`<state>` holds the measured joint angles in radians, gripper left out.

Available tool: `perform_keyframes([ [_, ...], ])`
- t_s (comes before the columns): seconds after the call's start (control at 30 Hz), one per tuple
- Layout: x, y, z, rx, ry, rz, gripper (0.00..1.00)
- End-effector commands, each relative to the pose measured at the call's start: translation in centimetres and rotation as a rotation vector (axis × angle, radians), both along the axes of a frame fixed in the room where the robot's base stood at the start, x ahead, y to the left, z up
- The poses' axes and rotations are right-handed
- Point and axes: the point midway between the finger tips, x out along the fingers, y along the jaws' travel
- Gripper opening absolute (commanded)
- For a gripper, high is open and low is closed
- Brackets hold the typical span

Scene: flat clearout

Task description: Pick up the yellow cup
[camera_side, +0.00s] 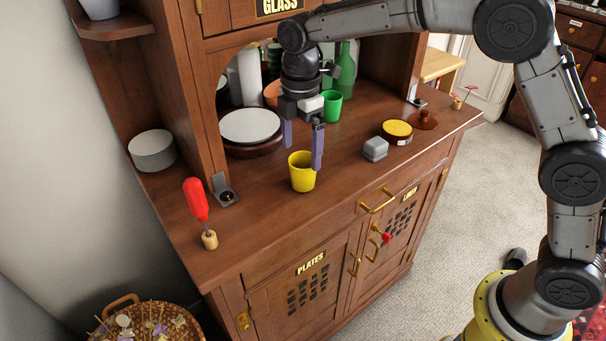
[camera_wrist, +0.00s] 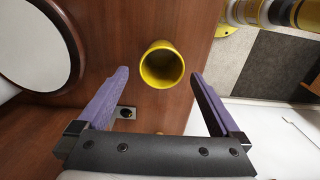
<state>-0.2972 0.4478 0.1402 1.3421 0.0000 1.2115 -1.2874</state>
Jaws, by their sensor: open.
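The yellow cup (camera_side: 302,172) stands upright on the wooden counter of the cabinet, near its front edge. In the wrist view the cup (camera_wrist: 162,68) shows its open mouth, and it looks empty. My gripper (camera_side: 302,152) is open, with its two purple fingers apart. In the side view the right finger overlaps the cup's right side and the left finger is behind and left of it. In the wrist view the cup lies ahead of the fingertips (camera_wrist: 160,75), roughly centred between them. I see no contact with the cup.
A green cup (camera_side: 331,105) and bottle (camera_side: 346,72) stand farther back. A grey box (camera_side: 375,149) and yellow-topped round tin (camera_side: 397,131) are to the right. A red-topped item (camera_side: 196,200) stands front left. The counter around the cup is clear.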

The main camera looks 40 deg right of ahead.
Motion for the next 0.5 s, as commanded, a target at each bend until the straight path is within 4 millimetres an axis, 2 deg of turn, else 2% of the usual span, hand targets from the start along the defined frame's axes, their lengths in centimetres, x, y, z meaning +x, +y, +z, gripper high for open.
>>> perform_keyframes([
  [0.17,-0.1,-0.2,-1.4,-0.001,0.004,0.000,1.00],
  [0.4,-0.2,-0.3,-4.7,-0.001,0.003,0.000,1.00],
  [0.5,-0.2,-0.3,-5.4,0.000,0.002,0.000,1.00],
])
